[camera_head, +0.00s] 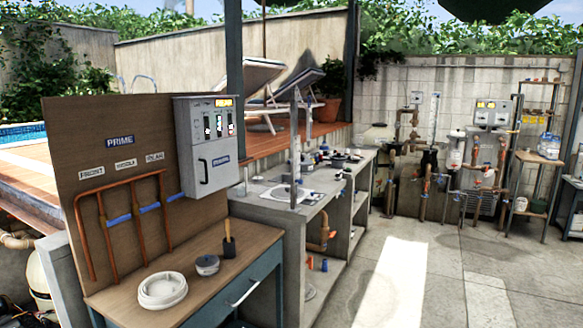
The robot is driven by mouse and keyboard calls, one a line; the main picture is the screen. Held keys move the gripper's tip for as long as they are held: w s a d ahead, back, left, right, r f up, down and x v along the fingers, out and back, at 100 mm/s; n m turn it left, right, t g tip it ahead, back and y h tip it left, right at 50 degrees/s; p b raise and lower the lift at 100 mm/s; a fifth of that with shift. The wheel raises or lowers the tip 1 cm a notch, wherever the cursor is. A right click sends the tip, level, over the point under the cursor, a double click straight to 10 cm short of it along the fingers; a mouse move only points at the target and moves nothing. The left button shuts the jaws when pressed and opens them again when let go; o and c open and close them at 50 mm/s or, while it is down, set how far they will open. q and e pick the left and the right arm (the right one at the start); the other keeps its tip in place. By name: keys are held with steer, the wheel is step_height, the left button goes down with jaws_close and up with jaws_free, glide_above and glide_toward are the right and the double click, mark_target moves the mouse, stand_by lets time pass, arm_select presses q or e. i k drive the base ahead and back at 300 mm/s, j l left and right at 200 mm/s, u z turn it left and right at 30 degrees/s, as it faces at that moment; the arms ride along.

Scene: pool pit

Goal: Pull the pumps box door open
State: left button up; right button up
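A grey control box (183,118), which appears to be the pumps box, is mounted on the upright brown board above the wooden bench. A small yellow label sits at its top right, too small to read surely. Its upper front has a row of switches or indicators. Its lower front is a grey door (222,176) with a dark vertical handle (203,171) on the left side and a blue label at the right. The door looks closed. Neither of my grippers is in view.
The board (70,150) carries copper pipes and a PRIME label. The bench (125,299) holds a white coiled hose, a small round container and a wood-handled tool. A grey counter (262,208) stands to the right. Open paved floor (450,290) lies at the front right.

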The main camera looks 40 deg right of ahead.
mark_target(216, 163)
steer(key=z, duration=0.9)
